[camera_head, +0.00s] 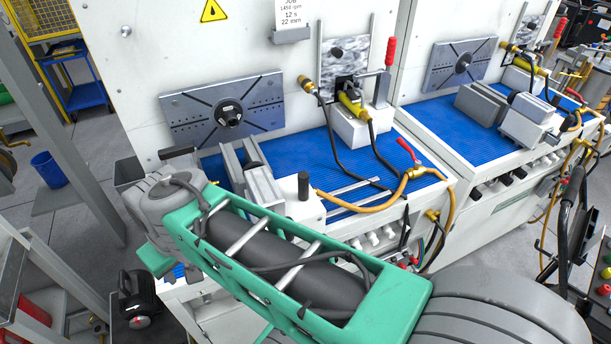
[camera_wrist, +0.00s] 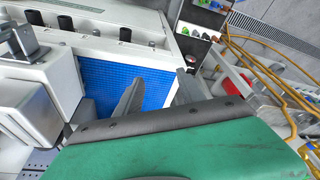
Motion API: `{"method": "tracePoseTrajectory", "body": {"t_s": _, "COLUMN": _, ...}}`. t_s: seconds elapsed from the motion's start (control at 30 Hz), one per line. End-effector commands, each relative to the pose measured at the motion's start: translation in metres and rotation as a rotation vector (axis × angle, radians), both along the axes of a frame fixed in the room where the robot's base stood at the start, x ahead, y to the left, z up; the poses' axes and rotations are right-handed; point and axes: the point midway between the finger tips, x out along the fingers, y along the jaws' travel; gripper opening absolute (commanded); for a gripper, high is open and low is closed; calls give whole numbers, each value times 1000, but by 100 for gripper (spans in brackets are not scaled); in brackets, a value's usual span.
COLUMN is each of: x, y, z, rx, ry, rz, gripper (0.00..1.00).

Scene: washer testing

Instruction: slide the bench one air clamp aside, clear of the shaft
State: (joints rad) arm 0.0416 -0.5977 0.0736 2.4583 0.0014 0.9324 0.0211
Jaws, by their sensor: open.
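The air clamp (camera_head: 263,188) on the left bench has pale grey jaw blocks and a white body with a black knob, fed by a yellow hose. It stands on the blue mat (camera_head: 345,154), below and slightly right of the dark round shaft hub (camera_head: 229,113) on the slotted plate. In the wrist view, what looks like the clamp's white block (camera_wrist: 25,105) is at the left. My gripper (camera_wrist: 158,88) is open and empty, its dark fingers apart over blue mat and bench edge, right of that block. My arm hides its fingertips in the head view.
A white block with a yellow tool (camera_head: 350,102) and a red-handled toggle clamp stands behind right. A red-lever valve (camera_head: 408,152) and hoses lie at the bench's right. A similar bench (camera_head: 475,135) stands farther right. Dark knobs (camera_wrist: 125,35) line the front.

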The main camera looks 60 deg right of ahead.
Motion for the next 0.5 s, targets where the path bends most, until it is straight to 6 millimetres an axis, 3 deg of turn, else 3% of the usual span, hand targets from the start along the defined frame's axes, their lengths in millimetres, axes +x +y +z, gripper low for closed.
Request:
{"method": "tracePoseTrajectory", "body": {"t_s": 0.07, "x": 6, "y": -29, "z": 19, "rx": 16, "ry": 35, "rz": -140, "gripper": 46}}
{"method": "tracePoseTrajectory", "body": {"t_s": 0.23, "x": 4, "y": -131, "z": 58, "rx": 83, "ry": 143, "rz": -619, "gripper": 46}}
{"method": "tracePoseTrajectory", "body": {"t_s": 0.4, "x": -27, "y": -230, "z": 76, "rx": 153, "ry": 202, "rz": -1075, "gripper": 46}}
{"method": "tracePoseTrajectory", "body": {"t_s": 0.5, "x": -51, "y": -274, "z": 84, "rx": 185, "ry": 211, "rz": -1285, "gripper": 46}}
